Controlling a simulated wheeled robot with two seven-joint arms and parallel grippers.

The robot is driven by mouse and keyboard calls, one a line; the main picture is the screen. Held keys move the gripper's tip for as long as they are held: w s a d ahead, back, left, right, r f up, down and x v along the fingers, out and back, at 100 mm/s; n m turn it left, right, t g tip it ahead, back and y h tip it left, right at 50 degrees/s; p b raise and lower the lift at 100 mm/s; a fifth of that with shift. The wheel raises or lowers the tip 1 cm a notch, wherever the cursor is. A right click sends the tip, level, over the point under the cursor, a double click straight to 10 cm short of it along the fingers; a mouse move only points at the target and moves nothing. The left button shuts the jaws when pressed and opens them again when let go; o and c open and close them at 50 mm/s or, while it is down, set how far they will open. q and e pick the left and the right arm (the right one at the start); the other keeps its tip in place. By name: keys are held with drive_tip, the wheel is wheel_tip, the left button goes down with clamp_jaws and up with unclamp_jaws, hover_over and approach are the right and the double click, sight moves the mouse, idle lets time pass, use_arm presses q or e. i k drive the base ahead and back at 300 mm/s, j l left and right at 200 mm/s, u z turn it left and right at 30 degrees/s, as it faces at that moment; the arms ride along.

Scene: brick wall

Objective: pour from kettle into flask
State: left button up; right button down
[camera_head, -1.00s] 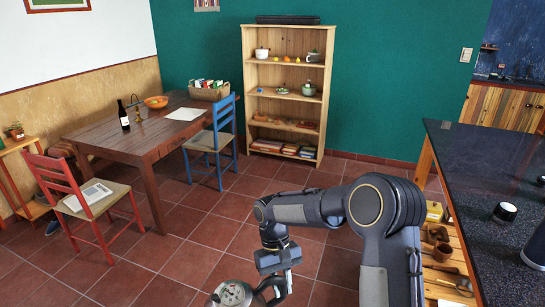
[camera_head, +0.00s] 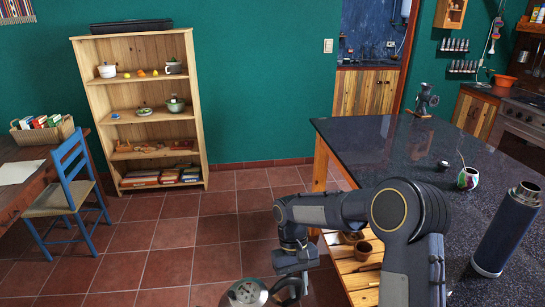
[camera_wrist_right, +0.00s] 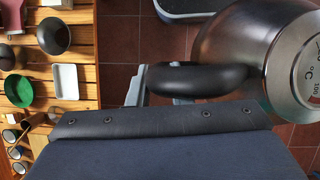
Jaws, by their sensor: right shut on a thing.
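The steel kettle (camera_head: 245,292) shows at the bottom edge of the head view, partly cut off. In the right wrist view its steel body (camera_wrist_right: 235,45) fills the upper right, with a temperature gauge at the edge. My right gripper (camera_head: 292,284) is shut on the kettle's black handle (camera_wrist_right: 205,78) and holds it above the floor, in front of the counter's left side. The dark blue flask (camera_head: 507,232) with a silver top stands upright on the dark counter at the right, apart from the kettle. My left gripper is in neither view.
The dark speckled counter (camera_head: 390,145) has a wooden slatted shelf (camera_head: 350,272) below it with cups and dishes. A mate gourd (camera_head: 468,178) with a straw stands behind the flask. A dark device (camera_head: 424,100) is at the far corner. A bookshelf (camera_head: 203,80) stands at the back wall.

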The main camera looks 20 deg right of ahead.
sight(521, 203)
drive_tip(key=i, duration=1.3)
drive_tip(key=i+z, duration=0.15)
drive_tip(key=z, duration=2.5)
